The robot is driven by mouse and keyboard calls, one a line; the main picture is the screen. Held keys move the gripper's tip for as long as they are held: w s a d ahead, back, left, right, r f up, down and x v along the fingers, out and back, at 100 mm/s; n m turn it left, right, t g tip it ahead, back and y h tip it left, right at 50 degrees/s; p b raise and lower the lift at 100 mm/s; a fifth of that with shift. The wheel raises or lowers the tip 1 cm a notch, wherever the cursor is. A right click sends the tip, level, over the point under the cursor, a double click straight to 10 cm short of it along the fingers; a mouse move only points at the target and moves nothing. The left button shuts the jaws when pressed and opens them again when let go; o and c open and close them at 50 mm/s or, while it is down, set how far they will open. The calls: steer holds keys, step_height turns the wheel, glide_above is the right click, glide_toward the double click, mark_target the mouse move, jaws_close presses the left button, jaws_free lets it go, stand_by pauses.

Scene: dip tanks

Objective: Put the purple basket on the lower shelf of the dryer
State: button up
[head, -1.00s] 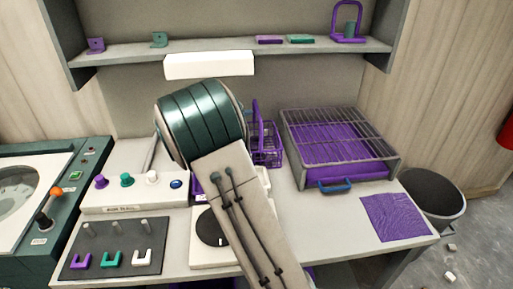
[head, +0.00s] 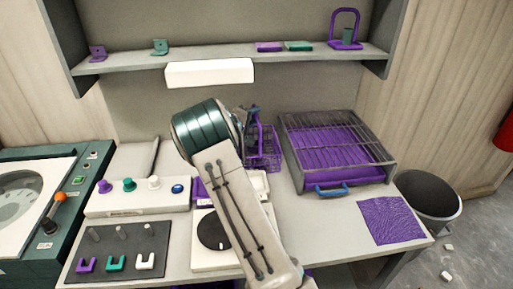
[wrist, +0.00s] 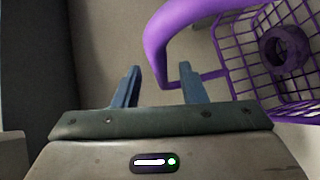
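The purple basket (head: 268,158), of wire mesh with a tall handle, stands on the bench right of my arm. In the wrist view, the basket (wrist: 240,62) is at the upper right, with a round purple part inside it. My gripper (wrist: 159,67) is open, its two blue fingers apart. The thick purple handle arches just beyond the fingertips, and I cannot tell whether it touches them. In the head view my gripper (head: 251,113) is at the handle, partly hidden by my wrist. A grey frame with a wire rack (head: 335,142) over a purple layer, probably the dryer, stands to the right.
A blue handle (head: 332,190) sticks out at the rack's front. A purple cloth (head: 391,220) lies at the bench's right, beside a bin (head: 430,200). A control box (head: 137,197) and a hook board (head: 116,252) are at left. A wall shelf (head: 215,58) hangs above.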

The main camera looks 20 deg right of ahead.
steer(key=shift+p+x, duration=0.7)
steer(key=shift+x, duration=1.2)
jaws_close()
steer(key=shift+r+b, duration=0.15)
steer(key=shift+b, duration=0.2)
